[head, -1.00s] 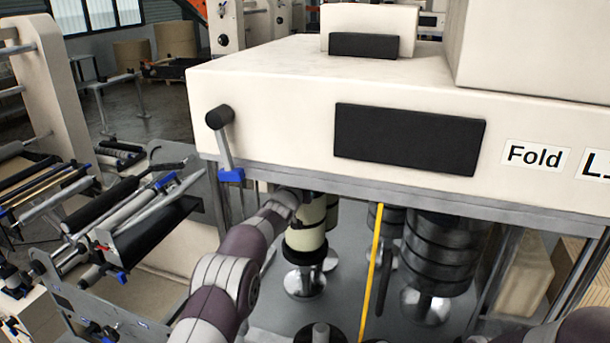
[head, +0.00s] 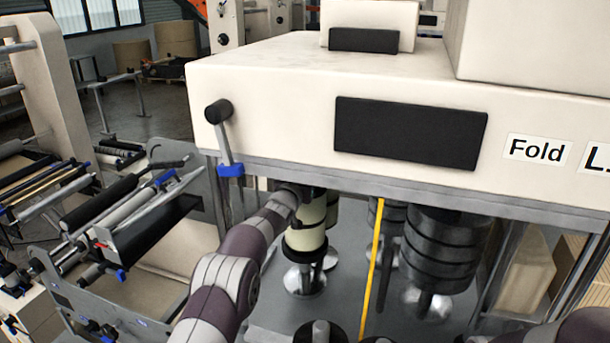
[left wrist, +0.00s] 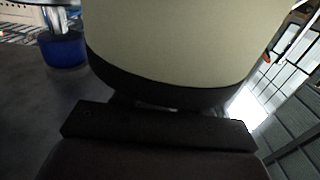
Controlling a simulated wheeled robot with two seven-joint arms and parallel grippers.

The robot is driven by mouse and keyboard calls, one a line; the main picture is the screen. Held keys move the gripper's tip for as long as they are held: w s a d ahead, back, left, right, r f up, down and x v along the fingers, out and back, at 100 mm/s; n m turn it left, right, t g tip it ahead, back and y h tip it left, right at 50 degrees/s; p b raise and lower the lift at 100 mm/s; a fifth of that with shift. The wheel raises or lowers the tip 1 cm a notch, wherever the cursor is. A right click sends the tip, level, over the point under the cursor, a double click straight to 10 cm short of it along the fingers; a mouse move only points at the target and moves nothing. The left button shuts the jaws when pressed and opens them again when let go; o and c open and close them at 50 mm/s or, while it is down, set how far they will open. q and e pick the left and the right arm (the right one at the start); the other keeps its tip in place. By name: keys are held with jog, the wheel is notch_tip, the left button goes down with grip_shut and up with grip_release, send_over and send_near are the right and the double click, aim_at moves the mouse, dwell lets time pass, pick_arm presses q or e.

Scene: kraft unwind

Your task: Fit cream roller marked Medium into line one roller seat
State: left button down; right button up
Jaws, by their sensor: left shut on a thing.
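A cream roller (head: 305,237) with dark bands stands upright under the front edge of the machine housing. It fills the top of the left wrist view (left wrist: 185,40), with a dark band at its near end. My left gripper (head: 308,193) is at the roller's upper end and shut on it; its fingers are mostly hidden under the housing. A shiny round metal base (head: 304,280) is directly below the roller; I cannot tell whether they touch. No Medium marking is readable. Only part of my right arm shows at the lower right; its gripper is out of view.
Dark banded rollers (head: 440,250) stand to the right, past a yellow upright bar (head: 372,265). The housing (head: 260,120) overhangs them all. A lever with a blue clamp (head: 230,170) hangs at its left corner.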

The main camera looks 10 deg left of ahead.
pick_arm(q)
jog(key=shift+b, duration=0.3)
dwell(0.5)
dwell(0.4)
jog(key=c, duration=0.7)
grip_release()
jog(key=shift+o, duration=0.9)
jog(key=shift+s, duration=0.1)
jog(key=shift+o, duration=0.3)
jog(key=shift+f, duration=0.35)
jog(key=shift+o, duration=1.3)
jog(key=shift+r, duration=0.15)
